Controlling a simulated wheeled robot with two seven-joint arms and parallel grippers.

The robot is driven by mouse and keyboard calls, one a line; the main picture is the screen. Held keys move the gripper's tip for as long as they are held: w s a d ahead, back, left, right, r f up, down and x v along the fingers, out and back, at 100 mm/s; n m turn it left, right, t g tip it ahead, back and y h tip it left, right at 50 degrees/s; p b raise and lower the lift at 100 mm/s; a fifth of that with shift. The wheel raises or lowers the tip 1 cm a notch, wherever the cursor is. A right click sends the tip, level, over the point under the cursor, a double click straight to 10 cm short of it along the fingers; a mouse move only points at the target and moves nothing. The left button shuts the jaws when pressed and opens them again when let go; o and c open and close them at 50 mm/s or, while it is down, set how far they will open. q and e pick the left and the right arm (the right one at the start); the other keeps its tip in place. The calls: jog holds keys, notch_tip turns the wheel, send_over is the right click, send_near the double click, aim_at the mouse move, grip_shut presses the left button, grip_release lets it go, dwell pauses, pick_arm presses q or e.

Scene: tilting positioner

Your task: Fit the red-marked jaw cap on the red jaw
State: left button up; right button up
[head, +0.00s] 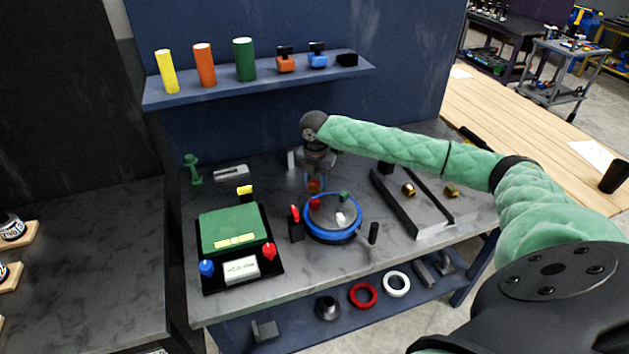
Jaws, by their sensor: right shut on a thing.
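The positioner is a round table with a blue rim (333,237), standing on the grey bench. On its top are the red jaw (315,203), a green jaw (344,197) and a white jaw (340,219). My right gripper (315,181) points down above the back left of the rim, behind the red jaw. It is shut on a small orange-brown piece, which looks like the jaw cap (314,186). Its red mark cannot be made out, and the gripper hides part of it. The cap appears apart from the red jaw. My left gripper is not in view.
A black stand with a red tip (295,225) is left of the positioner, and a dark handle (373,233) is right of it. A green-topped control box (232,230) stands left. A blue shelf (260,82) hangs behind.

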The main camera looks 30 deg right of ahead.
aim_at(315, 181)
jog(key=shift+w+a+n, duration=0.1)
jog(key=shift+w+n, duration=0.2)
jog(key=shift+n, duration=0.4)
jog(key=shift+d+n, duration=0.2)
jog(key=shift+n, duration=0.4)
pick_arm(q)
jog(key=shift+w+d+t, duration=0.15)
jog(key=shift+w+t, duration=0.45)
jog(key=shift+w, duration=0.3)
pick_arm(e)
jog(key=shift+a, duration=0.2)
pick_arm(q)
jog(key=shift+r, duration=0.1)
pick_arm(e)
jog(key=shift+d+r, duration=0.1)
jog(key=shift+p, duration=0.45)
jog(key=shift+f+b, duration=0.3)
jog(key=shift+f, duration=1.55)
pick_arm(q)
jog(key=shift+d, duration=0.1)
pick_arm(e)
jog(key=shift+f, duration=0.1)
